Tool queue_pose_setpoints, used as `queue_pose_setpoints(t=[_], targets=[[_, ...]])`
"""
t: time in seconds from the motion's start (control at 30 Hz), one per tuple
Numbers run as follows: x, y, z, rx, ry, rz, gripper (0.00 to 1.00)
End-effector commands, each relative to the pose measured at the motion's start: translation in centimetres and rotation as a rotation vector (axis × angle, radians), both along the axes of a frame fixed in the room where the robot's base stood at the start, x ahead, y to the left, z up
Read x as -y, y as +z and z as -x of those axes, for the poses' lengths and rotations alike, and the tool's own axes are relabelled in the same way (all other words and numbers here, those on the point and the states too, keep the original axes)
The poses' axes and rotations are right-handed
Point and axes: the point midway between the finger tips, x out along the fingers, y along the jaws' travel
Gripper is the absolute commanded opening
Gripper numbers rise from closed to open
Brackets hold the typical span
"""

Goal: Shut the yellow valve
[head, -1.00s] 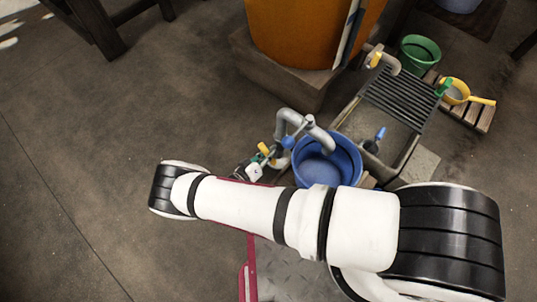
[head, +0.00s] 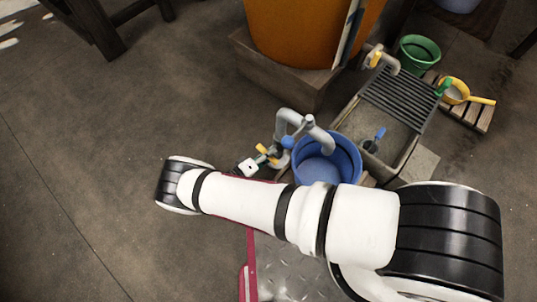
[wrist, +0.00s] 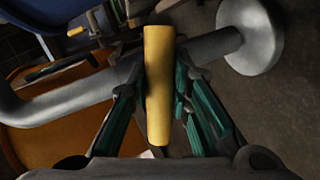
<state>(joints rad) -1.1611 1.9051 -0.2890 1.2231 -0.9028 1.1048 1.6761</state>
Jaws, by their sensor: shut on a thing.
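The yellow valve (wrist: 158,85) shows in the wrist view as a long yellow lever in front of a grey pipe (wrist: 70,103). My gripper (wrist: 160,100) is shut on this lever, with its teal finger pads on either side. In the head view the yellow valve (head: 262,149) is a small spot low on the upright grey pipe (head: 283,125), left of a blue bucket. My wrist's white end is beside it; my fingers are too small to make out there. The lever's far side is hidden.
The blue bucket (head: 338,160) stands under the pipe's spout, near a blue handle (head: 288,142). A trough with a dark grate (head: 402,98), a second yellow-handled tap (head: 375,59), a green bucket (head: 419,50) and a yellow pan (head: 456,88) are to the right. Floor at left is clear.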

Motion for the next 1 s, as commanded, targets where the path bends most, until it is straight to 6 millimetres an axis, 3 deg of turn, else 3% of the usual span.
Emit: queue_pose_setpoints(t=[0.47, 1.0], targets=[[-0.15, 0.10, -0.05, -0.199, 0.003, 0.197, 0.00], [-0.17, 0.12, -0.06, -0.235, 0.005, 0.232, 0.00]])
